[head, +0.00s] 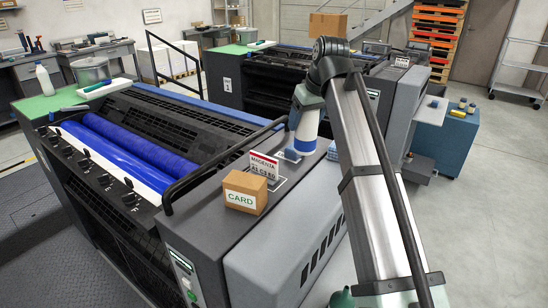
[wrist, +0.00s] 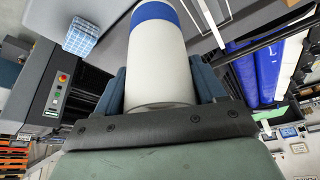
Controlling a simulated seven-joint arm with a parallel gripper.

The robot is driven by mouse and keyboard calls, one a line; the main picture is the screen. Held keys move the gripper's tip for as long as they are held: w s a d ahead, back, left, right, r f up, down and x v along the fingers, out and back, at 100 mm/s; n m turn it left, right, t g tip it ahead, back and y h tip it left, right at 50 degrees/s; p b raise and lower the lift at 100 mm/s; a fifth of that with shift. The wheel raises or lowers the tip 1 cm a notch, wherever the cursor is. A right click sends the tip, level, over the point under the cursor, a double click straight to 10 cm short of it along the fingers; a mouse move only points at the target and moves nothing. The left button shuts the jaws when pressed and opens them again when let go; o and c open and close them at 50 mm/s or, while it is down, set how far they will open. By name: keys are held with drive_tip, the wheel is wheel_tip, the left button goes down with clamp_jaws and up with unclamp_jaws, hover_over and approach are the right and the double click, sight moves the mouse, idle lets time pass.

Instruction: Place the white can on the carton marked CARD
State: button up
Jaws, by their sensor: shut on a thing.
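The white can with a blue band (head: 307,126) hangs below my gripper (head: 308,103) in the head view, over the grey end housing of the press. In the wrist view the can (wrist: 165,65) sits between the dark blue fingers of my gripper (wrist: 163,88), which is shut on it. I cannot tell whether its lower end touches anything. The brown carton marked CARD (head: 245,192) stands on the press housing, to the left of the can and nearer the camera. The carton does not show in the wrist view.
A MAGENTA sign (head: 264,165) stands just behind the carton. A blue checked block (wrist: 82,38) lies near the can. A black curved rail (head: 215,160) runs left of the carton, beside blue rollers (head: 130,150).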

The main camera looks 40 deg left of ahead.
drive_tip(key=s+a+r+n, duration=0.1)
drive_tip(key=s+a+r, duration=0.4)
drive_tip(key=s, duration=0.4)
drive_tip(key=s+a+r+n, duration=0.1)
drive_tip(key=s+a+r, duration=0.3)
drive_tip(key=s, duration=0.6)
drive_tip(key=shift+m, duration=0.9)
drive_tip(key=shift+w+d+f, duration=0.1)
drive_tip(key=shift+d+f, duration=0.3)
drive_tip(key=shift+f, duration=1.3)
drive_tip(key=shift+w+d+f, duration=0.1)
drive_tip(key=shift+d+f, duration=0.25)
drive_tip(key=shift+f, duration=1.4)
drive_tip(key=shift+d+f, duration=0.4)
drive_tip(key=shift+f, duration=1.3)
drive_tip(key=shift+f, duration=0.15)
drive_tip(key=o, duration=1.1)
drive_tip(key=v, duration=1.2)
drive_tip(key=shift+r, duration=0.2)
